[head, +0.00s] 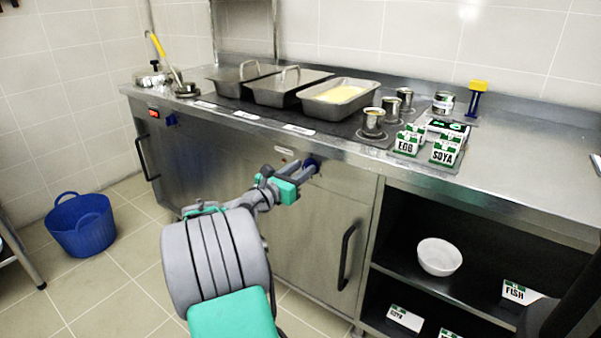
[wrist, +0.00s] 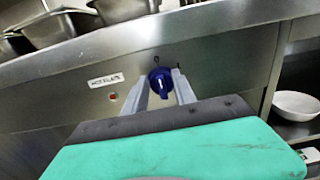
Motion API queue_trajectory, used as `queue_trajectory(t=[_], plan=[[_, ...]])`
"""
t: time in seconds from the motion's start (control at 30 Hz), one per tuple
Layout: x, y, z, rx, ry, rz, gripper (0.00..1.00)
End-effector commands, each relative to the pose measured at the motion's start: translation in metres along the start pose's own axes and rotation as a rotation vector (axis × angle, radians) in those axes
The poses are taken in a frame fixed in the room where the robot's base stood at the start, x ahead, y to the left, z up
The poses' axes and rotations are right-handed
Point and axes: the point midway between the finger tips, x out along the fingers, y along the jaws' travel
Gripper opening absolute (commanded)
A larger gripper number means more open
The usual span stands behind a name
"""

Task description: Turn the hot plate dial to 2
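The blue hot plate dial (wrist: 160,80) sits on the steel front panel beside a "HOT PLATE" label (wrist: 106,80) and a small red light (wrist: 113,97). A white mark on the dial runs roughly up and down in the wrist view. My gripper (wrist: 160,78) has one finger on each side of the dial, close to it. I cannot tell whether the fingers touch it. In the head view my gripper (head: 307,168) reaches the panel, and the dial (head: 312,162) is partly hidden.
Steel pans (head: 275,91) and several cans (head: 373,121) stand on the counter above. A cupboard handle (head: 346,255) sticks out below the dial. An open shelf with a white bowl (head: 438,257) is at right. A blue tub (head: 82,225) stands on the floor at left.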

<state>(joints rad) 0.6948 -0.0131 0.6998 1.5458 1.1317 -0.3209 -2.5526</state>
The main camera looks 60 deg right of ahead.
Motion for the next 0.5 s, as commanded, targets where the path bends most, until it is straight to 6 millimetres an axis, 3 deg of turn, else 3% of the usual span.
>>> queue_trajectory(t=[0.07, 0.43, 0.5], plan=[[-0.0002, 0.0, 0.0001, 0.0, 0.0, 0.0, 0.31], [-0.0005, 0.0, -0.0002, 0.001, 0.001, 0.0, 0.0], [-0.0006, -0.0001, -0.0003, 0.001, 0.001, 0.0, 0.0]])
